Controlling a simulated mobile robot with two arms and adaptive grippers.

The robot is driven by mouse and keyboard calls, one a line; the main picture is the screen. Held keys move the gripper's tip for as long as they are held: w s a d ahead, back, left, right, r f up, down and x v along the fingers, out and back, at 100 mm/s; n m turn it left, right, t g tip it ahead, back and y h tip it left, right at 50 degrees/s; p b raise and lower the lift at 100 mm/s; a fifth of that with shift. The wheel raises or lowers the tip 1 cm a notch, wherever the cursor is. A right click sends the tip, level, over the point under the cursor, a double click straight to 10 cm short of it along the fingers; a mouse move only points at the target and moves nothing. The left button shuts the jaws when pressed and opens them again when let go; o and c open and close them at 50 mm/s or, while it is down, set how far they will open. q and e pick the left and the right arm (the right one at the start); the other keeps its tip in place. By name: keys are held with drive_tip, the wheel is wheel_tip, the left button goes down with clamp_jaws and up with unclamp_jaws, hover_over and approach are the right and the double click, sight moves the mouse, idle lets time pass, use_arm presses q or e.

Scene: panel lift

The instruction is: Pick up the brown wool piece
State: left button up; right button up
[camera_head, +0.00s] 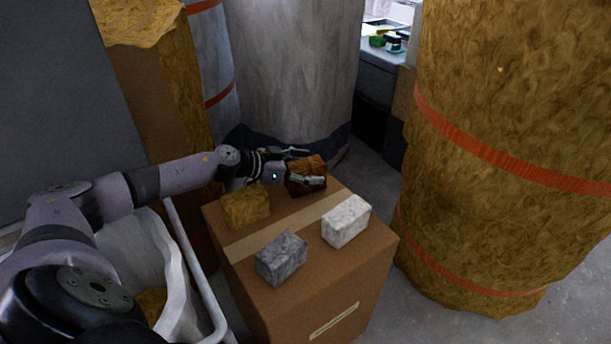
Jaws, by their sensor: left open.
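The brown wool piece (309,167) is a rust-brown block at the far corner of a cardboard box top. My left gripper (306,167) is open at the brown piece, with one finger at its far side and one across its near side. The fingers partly cover the piece. I cannot tell whether they touch it. My right gripper does not show.
The cardboard box (322,274) also bears a yellow-brown wool piece (245,207), a grey piece (281,258) and a white piece (346,221). A large wool roll (510,110) stands right, a grey roll (295,70) behind. A white bin (180,265) is left.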

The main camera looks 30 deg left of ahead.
use_arm(q)
drive_tip(key=shift+c, duration=0.5)
drive_tip(key=c, duration=0.8)
drive_tip(key=shift+r, duration=0.1)
drive_tip(key=shift+c, duration=0.2)
